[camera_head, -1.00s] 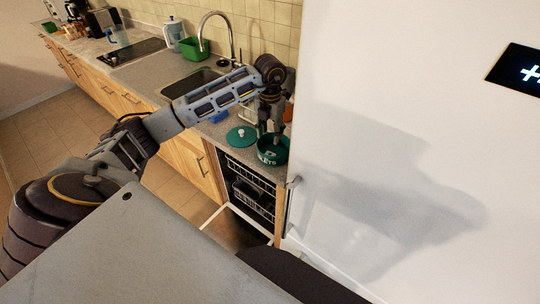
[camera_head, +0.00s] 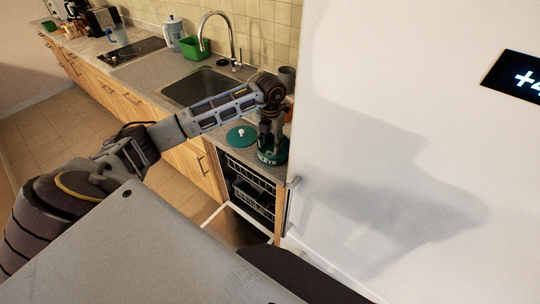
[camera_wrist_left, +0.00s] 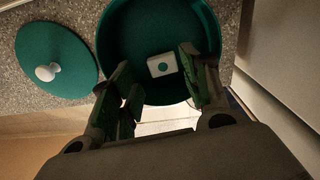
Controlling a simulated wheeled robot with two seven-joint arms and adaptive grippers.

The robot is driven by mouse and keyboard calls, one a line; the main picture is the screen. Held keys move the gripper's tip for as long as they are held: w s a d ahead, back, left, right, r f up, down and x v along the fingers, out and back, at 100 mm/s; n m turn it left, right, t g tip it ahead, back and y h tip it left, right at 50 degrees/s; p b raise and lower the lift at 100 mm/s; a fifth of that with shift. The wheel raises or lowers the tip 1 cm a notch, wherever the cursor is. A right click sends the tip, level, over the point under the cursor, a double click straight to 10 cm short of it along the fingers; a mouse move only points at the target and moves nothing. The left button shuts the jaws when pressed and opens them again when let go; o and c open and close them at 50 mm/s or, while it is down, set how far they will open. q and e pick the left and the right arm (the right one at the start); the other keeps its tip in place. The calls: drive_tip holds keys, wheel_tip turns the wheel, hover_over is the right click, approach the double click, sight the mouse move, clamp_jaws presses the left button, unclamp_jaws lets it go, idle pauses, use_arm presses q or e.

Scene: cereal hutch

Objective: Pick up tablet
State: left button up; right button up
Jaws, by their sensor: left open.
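The tablet (camera_wrist_left: 162,65) is a small white block with a green dot. It lies at the bottom of a round green jar (camera_wrist_left: 112,30) in the left wrist view. In the head view the jar (camera_head: 272,158), lettered in white, stands on the counter beside the fridge. My left gripper (camera_wrist_left: 156,72) is open, its fingers pointing down at the jar's mouth with the tablet showing between the tips. I cannot tell how deep the tips reach. In the head view my left gripper (camera_head: 270,138) hides most of the jar's opening. My right gripper is not in view.
The green lid with a white knob (camera_head: 241,136) lies on the counter left of the jar. The white fridge (camera_head: 400,110) stands close on the right. Below, the dishwasher (camera_head: 250,190) is open. The sink (camera_head: 200,86) lies behind my arm.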

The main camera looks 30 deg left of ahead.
sight(272, 152)
use_arm(q)
drive_tip(key=shift+w+d+f+p, duration=0.15)
drive_tip(key=shift+f+p, duration=0.45)
drive_tip(key=shift+f, duration=1.6)
drive_tip(key=c, duration=0.5)
